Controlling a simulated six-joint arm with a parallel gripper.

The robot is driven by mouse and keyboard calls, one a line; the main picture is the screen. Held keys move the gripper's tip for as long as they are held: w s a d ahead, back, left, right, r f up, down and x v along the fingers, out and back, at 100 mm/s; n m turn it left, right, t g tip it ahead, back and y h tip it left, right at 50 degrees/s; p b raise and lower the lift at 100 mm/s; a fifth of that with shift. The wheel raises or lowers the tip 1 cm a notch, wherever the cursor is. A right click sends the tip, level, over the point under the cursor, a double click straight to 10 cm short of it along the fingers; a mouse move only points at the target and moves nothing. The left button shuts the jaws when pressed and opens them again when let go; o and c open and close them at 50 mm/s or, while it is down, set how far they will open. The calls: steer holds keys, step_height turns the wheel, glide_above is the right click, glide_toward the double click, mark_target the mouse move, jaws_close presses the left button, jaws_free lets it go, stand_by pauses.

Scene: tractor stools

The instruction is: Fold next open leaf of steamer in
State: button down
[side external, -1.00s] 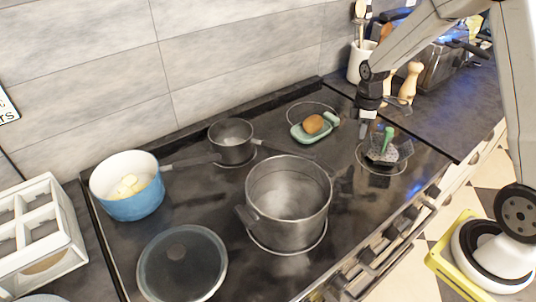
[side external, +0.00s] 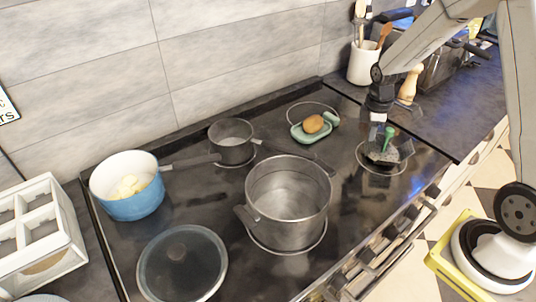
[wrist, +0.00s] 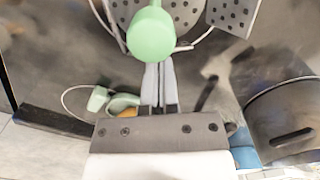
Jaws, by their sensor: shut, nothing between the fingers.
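The steamer (side external: 386,154) is a metal folding basket with perforated leaves and a green knob (side external: 389,133) on its central post. It sits on the far-right burner. In the wrist view the green knob (wrist: 151,35) stands at the top, with perforated leaves (wrist: 180,13) behind it and another leaf (wrist: 234,14) spread at the right. My gripper (side external: 378,143) is shut and empty at the steamer's left side. In the wrist view my closed fingertips (wrist: 158,68) are just below the knob; contact with a leaf cannot be told.
A teal dish (side external: 311,132) with a brown item lies left of the steamer. A large steel pot (side external: 289,205), a small saucepan (side external: 232,150), a blue pot (side external: 133,200) and a glass lid (side external: 182,264) occupy the stove. A utensil crock (side external: 362,66) stands behind my gripper.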

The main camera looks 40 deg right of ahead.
steer(key=shift+a, duration=0.1)
steer(key=shift+w+a+f, duration=0.1)
steer(key=shift+w+a, duration=0.35)
steer(key=shift+w, duration=0.15)
steer(key=shift+w+a+r, duration=0.35)
steer(key=shift+w+a, duration=0.15)
steer(key=shift+w, duration=0.05)
steer(key=shift+w+a+r, duration=0.5)
steer(key=shift+w+a, duration=0.2)
steer(key=shift+w, duration=0.1)
step_height(320, 180, up, 10)
steer(key=s+d, duration=0.1)
steer(key=shift+s, duration=0.25)
steer(key=shift+f, duration=0.1)
